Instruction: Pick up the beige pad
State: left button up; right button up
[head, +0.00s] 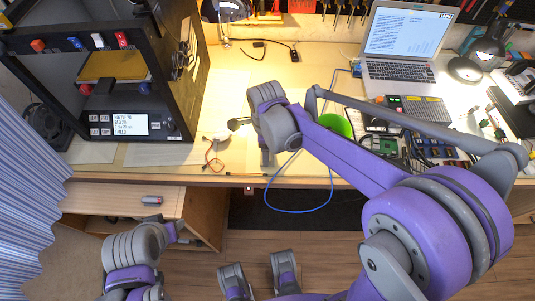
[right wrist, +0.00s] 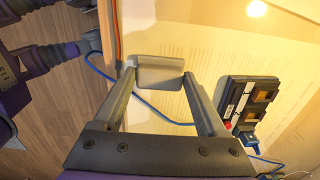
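A small grey-beige block, which looks like the beige pad (right wrist: 160,72), is between the fingertips of my right gripper (right wrist: 159,78) in the right wrist view. The two fingers appear to touch its sides. In the head view my right gripper (head: 265,155) is mostly hidden behind its own wrist, over the desk's front edge, and the pad cannot be made out there. My left arm is low in front of the desk in the head view, and its finger state is unclear.
A black printer (head: 115,80) stands at the left of the desk (head: 235,85). A laptop (head: 405,45), circuit boards (head: 385,147) and a lamp (head: 465,68) are on the right. A blue cable (right wrist: 160,118) runs close by beneath my right fingers. An open drawer (head: 115,195) juts out at lower left.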

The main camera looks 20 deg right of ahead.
jog(key=c, duration=0.7)
notch_tip(320, 180, up, 10)
jog(key=p, duration=0.1)
